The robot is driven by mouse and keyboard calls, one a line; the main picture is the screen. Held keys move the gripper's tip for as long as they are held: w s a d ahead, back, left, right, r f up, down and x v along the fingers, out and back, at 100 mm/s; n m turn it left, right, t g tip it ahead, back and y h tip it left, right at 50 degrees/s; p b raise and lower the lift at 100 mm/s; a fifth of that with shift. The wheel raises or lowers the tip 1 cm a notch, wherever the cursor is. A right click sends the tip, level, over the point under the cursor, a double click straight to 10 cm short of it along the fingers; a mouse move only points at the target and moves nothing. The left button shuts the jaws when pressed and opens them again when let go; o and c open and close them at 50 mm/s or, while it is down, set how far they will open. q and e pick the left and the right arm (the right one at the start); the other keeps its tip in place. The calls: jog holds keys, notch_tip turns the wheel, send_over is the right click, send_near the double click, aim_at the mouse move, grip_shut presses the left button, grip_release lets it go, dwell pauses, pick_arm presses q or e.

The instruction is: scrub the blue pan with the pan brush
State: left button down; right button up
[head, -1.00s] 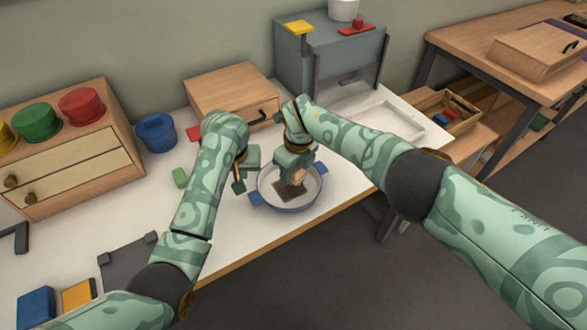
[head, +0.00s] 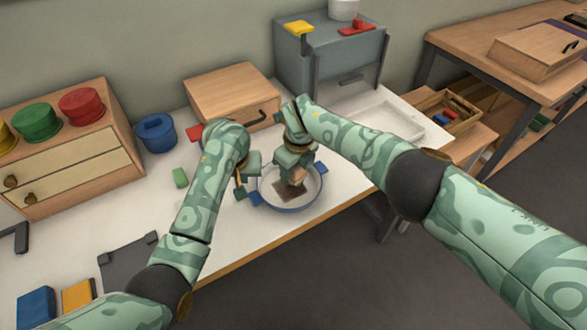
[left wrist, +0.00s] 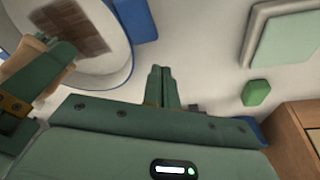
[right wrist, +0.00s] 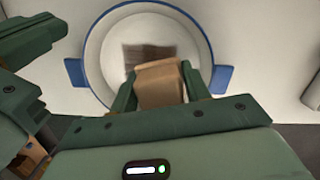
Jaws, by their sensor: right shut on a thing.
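The blue pan (head: 290,209) stands on the white table, with a pale inside and blue handles. A dark brown square patch (head: 286,191) lies on its floor and also shows in the right wrist view (right wrist: 148,54). My right gripper (head: 295,170) is shut on the pan brush, a tan block (right wrist: 160,84), held over the pan beside the patch. Whether the brush touches the pan floor is hard to tell. My left gripper (head: 241,189) is outside the pan by its left handle (head: 255,199). In the left wrist view its fingers (left wrist: 161,72) are together and empty, apart from the handle.
A green block (head: 180,178) lies left of my left gripper. A blue pot (head: 156,134) and a wooden box (head: 232,92) stand behind. A white tray (head: 385,126) is at the right. The table's front edge is close to the pan.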

pick_arm(q)
jog(key=shift+f, duration=1.4)
